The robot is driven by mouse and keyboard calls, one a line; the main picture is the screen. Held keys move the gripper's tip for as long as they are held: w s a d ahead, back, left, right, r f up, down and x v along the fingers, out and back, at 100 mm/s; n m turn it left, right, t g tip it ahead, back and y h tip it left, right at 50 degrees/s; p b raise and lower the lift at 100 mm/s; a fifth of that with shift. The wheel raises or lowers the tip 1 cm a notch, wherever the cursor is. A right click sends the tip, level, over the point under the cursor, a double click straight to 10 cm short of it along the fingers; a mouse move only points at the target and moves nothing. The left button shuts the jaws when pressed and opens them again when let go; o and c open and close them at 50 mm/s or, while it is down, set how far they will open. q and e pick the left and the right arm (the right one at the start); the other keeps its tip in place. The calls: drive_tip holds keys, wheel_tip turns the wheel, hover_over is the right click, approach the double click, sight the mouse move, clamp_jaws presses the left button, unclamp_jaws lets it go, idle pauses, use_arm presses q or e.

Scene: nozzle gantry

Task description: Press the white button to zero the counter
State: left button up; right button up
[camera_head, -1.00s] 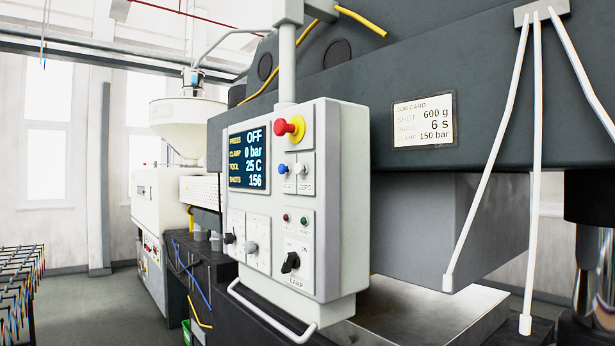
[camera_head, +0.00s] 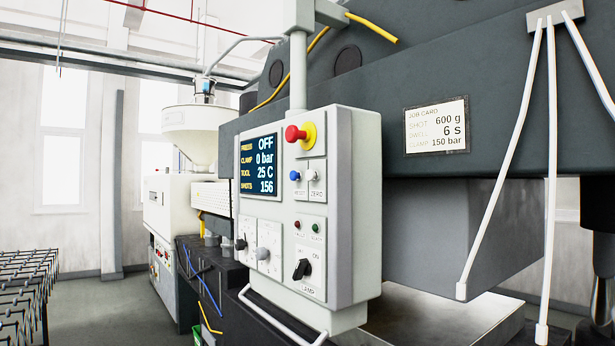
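The white button (camera_head: 313,175) sits on the upper right of the grey control box (camera_head: 345,240), above a label reading ZERO. A blue button (camera_head: 295,176) is just to its left, and a red mushroom button on a yellow base (camera_head: 298,133) is above. The display (camera_head: 259,165) reads PRESS OFF, CLAMP 0 bar, TOOL 25 C, SHOTS 156. Neither of my grippers is in view.
Below the buttons are small red and green lamps, a black rotary switch (camera_head: 302,269) and two knobs. A handle bar (camera_head: 278,318) runs under the box. White hanging rods (camera_head: 505,160) and a job card (camera_head: 436,126) are to the right. A rack (camera_head: 28,285) stands left.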

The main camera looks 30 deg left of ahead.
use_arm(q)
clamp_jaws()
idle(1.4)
